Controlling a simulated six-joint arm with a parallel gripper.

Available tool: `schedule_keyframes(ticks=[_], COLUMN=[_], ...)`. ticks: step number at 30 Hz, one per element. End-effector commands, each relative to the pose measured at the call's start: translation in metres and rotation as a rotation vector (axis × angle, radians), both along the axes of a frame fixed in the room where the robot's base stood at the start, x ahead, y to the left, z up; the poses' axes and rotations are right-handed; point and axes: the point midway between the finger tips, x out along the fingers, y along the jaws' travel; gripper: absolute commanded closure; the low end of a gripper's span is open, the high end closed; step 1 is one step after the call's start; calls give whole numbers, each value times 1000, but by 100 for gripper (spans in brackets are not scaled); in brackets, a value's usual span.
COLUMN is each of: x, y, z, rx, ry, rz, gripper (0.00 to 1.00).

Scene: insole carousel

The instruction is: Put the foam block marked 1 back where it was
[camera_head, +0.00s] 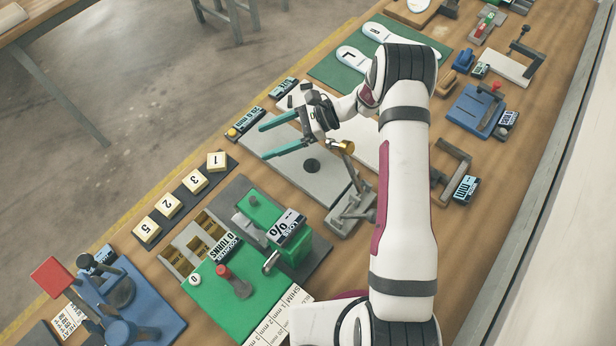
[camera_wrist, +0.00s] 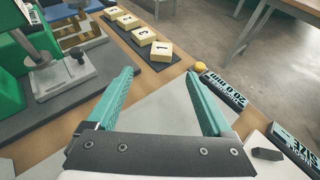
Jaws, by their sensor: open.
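The foam block marked 1 (camera_head: 216,161) is a small cream block at the far right end of a dark strip (camera_head: 186,194). The blocks marked 3 (camera_head: 195,181), 2 (camera_head: 169,205) and 5 (camera_head: 147,230) stand in a row on the same strip. In the wrist view block 1 (camera_wrist: 162,49) is the nearest of the row, beyond my fingertips. My gripper (camera_head: 266,140) has its teal fingers spread with nothing between them. It is above the grey plate, to the right of block 1 and apart from it. The fingers also show in the wrist view (camera_wrist: 160,74).
A grey plate (camera_head: 310,185) with a dark round spot lies under my gripper. A small display (camera_head: 248,121) with a yellow knob stands at the table's edge. A green device (camera_head: 289,245) with a gauge stands nearer than the blocks. Several other fixtures crowd the bench.

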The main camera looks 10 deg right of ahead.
Motion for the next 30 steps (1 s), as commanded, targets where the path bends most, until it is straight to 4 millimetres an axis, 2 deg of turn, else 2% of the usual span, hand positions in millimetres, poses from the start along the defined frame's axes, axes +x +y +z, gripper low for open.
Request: schedule_keyframes(ticks=[2,5,6,8,9,12,15,19,23,30], x=[-8,-43,-64,-100,-126,-194,-248,-285,-295,-295], y=[0,-3,-6,-13,-20,-42,-67,-91,-99,-99], z=[25,80,103,133,149,174,178,172,168,168], rx=[-38,-149,-206,-299,-365,-539,-694,-824,-868,-867], ry=[-44,-152,-203,-287,-344,-490,-609,-699,-726,-725], rz=[50,190,257,360,428,591,720,816,848,847], gripper=[15,15,15,15,15,15,15,15,15,15])
